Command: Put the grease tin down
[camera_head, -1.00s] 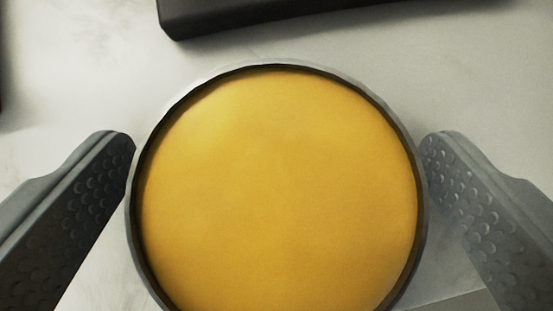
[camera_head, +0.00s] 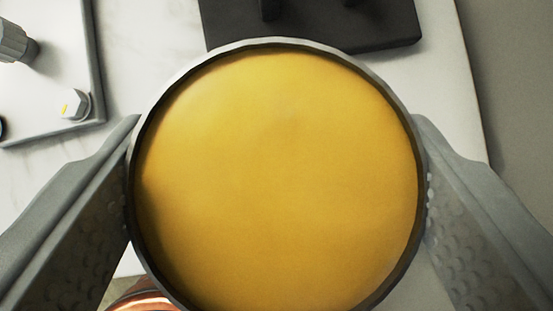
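The grease tin (camera_head: 278,180) is a round metal tin with a dark inner rim, full of smooth yellow grease. It fills the middle of the view, seen from above. My gripper (camera_head: 277,125) has one finger against each side of the tin and is shut on it. The tin looks held above the table (camera_head: 165,45), level as far as I can tell. Its underside and the surface straight below it are hidden.
A dark block (camera_head: 320,28) with upright posts lies at the top. The table's edge runs down the right. A striped orange-brown thing (camera_head: 145,297) shows at the bottom left.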

